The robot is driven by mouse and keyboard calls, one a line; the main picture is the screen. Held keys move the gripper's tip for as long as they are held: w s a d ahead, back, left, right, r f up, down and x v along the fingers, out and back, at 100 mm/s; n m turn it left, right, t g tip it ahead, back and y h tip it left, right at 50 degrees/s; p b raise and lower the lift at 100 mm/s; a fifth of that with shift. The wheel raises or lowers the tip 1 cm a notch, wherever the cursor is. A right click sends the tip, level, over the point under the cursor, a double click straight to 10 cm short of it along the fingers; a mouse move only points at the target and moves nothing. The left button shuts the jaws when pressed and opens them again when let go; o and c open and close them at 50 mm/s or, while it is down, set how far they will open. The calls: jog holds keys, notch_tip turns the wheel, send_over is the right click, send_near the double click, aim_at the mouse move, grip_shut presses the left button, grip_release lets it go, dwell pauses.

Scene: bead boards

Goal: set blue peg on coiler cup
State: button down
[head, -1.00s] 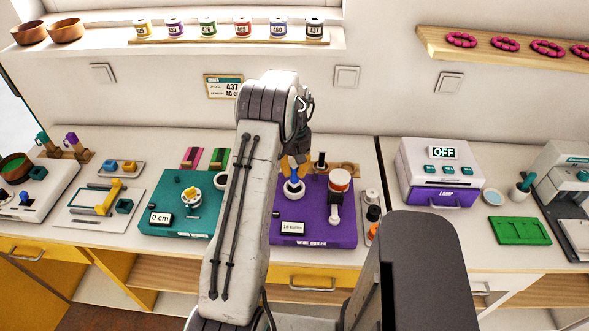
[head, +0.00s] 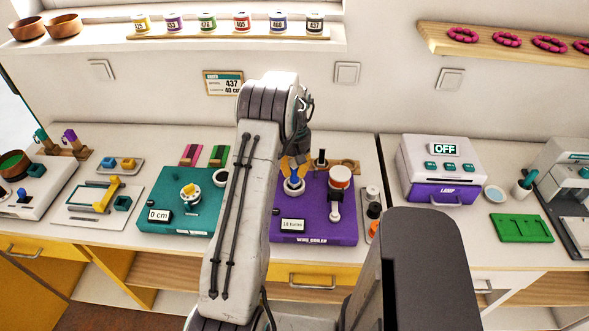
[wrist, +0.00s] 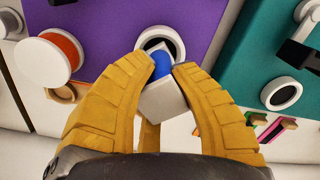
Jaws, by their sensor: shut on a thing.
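My gripper (head: 295,172), with yellow fingers, is over the white ring-shaped coiler cup (head: 293,188) on the purple wire coiler board (head: 330,228). In the wrist view my fingertips are shut around a blue peg (wrist: 162,64). A pale grey block (wrist: 162,98) sits against it between the fingers; I cannot tell if it is part of the peg. The cup also shows in the wrist view (wrist: 152,42), just behind the peg. I cannot tell whether the peg touches the cup. The coiler's display (head: 292,225) seems to read 16 turns.
On the coiler, a white and orange spool (head: 340,177) stands right of the cup, near a black post (head: 320,158). A teal board (head: 180,205) with a 0 cm display lies left. A tray of small parts (head: 373,215) is at right.

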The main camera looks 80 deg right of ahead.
jog(key=shift+f, duration=0.25)
dwell(0.4)
jog(key=c, duration=1)
grip_release()
jog(key=shift+c, duration=0.2)
jog(key=shift+r, duration=0.15)
jog(key=shift+r+p, duration=2.1)
jog(key=shift+r, duration=1.3)
jog(key=shift+w, duration=0.1)
